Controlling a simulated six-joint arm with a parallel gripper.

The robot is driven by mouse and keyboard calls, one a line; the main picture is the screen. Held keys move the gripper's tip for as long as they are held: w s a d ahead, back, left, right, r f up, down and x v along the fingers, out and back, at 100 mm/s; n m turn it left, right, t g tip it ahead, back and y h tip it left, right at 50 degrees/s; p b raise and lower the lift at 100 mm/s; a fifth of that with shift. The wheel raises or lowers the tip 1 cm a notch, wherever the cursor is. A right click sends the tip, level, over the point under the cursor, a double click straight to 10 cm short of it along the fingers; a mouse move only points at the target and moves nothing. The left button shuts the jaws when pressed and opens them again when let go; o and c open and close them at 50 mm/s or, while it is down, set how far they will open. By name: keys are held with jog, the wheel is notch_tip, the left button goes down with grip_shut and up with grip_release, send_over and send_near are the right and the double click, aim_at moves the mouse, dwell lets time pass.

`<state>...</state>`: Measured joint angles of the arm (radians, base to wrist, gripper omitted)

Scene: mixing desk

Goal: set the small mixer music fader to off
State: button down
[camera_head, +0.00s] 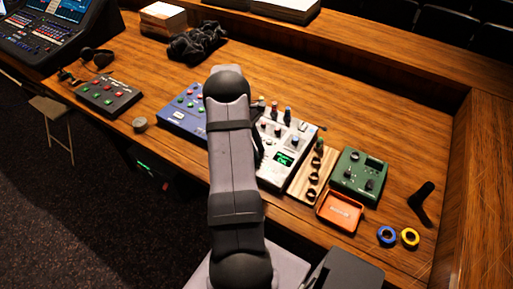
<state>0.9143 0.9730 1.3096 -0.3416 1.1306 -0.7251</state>
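A pale grey mixer (271,168) with a lit green display sits on the wooden desk, just right of my arm. It looks like the small mixer. Several upright knobs or fader caps, red, white and dark, stand on its upper part. My arm covers its left side. I cannot make out which control is the music fader or its setting. My gripper is hidden behind my arm; a thin dark part beside the arm, over the mixer's left edge, is too unclear to name.
A blue box (178,117) with coloured buttons lies left of my arm. A wooden strip with dark rings (299,188), a green device (348,181) and an orange tray (324,220) lie right of the mixer. Blue (386,236) and yellow tape rolls (410,238) sit near the front edge.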

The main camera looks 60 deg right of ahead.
jog(key=shift+a+r+p, duration=0.15)
jog(key=shift+a+p, duration=0.2)
jog(key=shift+a, duration=2.05)
jog(key=c, duration=1.6)
grip_release()
jog(key=shift+a, duration=0.15)
jog(key=shift+o, duration=0.2)
jog(key=shift+w+r, duration=0.25)
jog(key=shift+r, duration=0.05)
jog(key=b+v, duration=0.2)
jog(key=v, duration=0.4)
jog(key=shift+r, duration=0.25)
jog(key=shift+w, duration=0.1)
